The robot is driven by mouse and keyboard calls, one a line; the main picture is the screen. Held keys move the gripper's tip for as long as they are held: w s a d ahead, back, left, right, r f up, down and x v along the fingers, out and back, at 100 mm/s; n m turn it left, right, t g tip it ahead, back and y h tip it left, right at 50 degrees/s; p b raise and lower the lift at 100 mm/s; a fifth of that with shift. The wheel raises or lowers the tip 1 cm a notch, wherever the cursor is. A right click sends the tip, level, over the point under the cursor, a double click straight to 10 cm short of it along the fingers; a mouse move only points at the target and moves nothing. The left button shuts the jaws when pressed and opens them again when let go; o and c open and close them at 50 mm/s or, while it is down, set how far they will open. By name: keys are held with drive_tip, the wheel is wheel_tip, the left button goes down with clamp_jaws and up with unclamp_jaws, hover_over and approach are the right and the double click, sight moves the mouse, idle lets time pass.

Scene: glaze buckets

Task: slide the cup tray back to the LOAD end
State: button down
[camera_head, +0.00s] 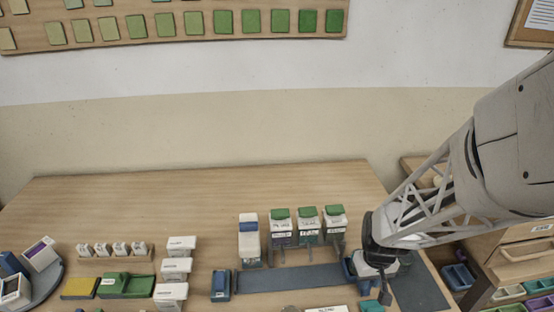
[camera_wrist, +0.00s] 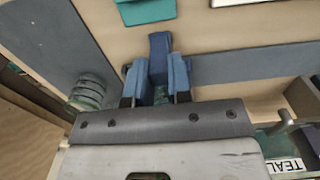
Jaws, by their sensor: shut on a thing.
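The cup tray appears to be the blue piece (camera_wrist: 159,55) between my fingers in the wrist view. Only part of it shows, and blue also shows beside my gripper in the head view. My gripper (camera_wrist: 158,85) is shut on it, with a blue-sided finger on each side. In the head view my gripper (camera_head: 368,278) is low at the right end of a grey-blue track (camera_head: 290,279). A blue block (camera_head: 220,286) stands at the track's left end. I cannot read a LOAD mark. No cups can be made out clearly in the tray.
Several green-lidded buckets (camera_head: 307,225) and a white, blue-banded one (camera_head: 249,240) stand behind the track. White boxes (camera_head: 172,292) and a green tray (camera_head: 127,285) are at left. A greenish stack (camera_wrist: 90,90) stands near my gripper. The track's middle looks clear.

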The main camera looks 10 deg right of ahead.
drive_tip(key=shift+d, duration=0.65)
drive_tip(key=c, duration=1.1)
unclamp_jaws()
drive_tip(key=shift+r, duration=3.5)
drive_tip(key=s+a+r+t, duration=0.1)
drive_tip(key=s+a+r, duration=0.1)
drive_tip(key=r, duration=0.4)
drive_tip(key=s+a+r, duration=0.3)
drive_tip(key=a+r, duration=0.2)
drive_tip(key=r, duration=0.2)
drive_tip(key=s+a+r+t, duration=0.1)
drive_tip(key=s+a+r, duration=0.2)
drive_tip(key=r, duration=0.3)
drive_tip(key=shift+s+a+r+t, duration=0.1)
drive_tip(key=shift+a+r+t, duration=0.15)
drive_tip(key=shift+a, duration=0.3)
